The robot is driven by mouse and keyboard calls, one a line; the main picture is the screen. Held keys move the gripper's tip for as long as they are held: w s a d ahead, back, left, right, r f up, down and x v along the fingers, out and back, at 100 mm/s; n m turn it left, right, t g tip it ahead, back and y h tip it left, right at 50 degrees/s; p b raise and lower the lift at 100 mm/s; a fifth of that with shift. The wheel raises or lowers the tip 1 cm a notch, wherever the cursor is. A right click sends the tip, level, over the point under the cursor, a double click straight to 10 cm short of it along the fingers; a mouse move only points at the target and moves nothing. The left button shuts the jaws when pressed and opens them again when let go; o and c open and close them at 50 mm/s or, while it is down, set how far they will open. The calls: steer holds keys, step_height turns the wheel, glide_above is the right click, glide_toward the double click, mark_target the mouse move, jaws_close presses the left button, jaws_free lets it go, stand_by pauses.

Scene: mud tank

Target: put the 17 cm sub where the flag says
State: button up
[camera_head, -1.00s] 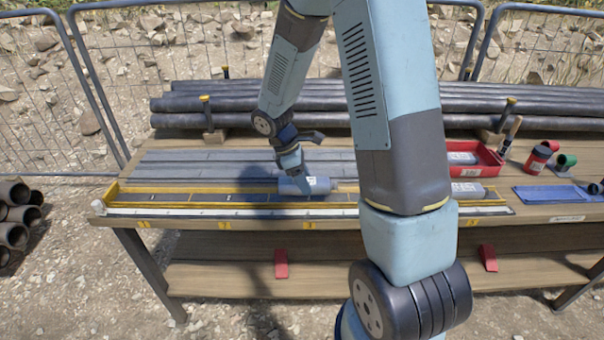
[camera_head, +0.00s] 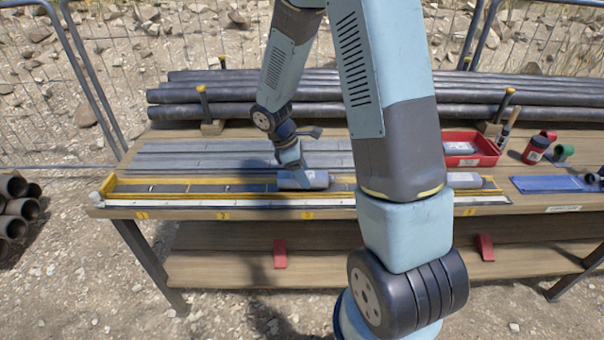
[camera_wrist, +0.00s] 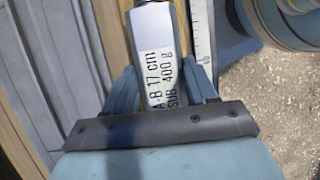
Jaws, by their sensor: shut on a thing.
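My gripper (camera_head: 291,169) is shut on the 17 cm sub (camera_head: 306,180), a short grey cylinder with a white label. In the wrist view the sub (camera_wrist: 160,58) sits between my fingers, and its label reads "A-B 17 cm SUB 400 g". It lies level at the yellow-edged channel (camera_head: 225,182) along the bench front; I cannot tell whether it rests on the bottom. Numbered yellow tags (camera_head: 223,216) run along the bench edge. No flag is clear to see. My arm hides part of the channel right of the sub.
Another labelled grey piece (camera_head: 463,180) lies in the channel at right. A red tray (camera_head: 484,150) with a grey piece, a red can (camera_head: 536,150) and a blue mat (camera_head: 552,185) are on the right.

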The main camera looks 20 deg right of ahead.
steer(key=shift+f, duration=0.45)
stand_by(0.3)
steer(key=o, duration=1.6)
steer(key=shift+o, duration=0.4)
steer(key=shift+o, duration=0.8)
steer(key=shift+r, duration=3.55)
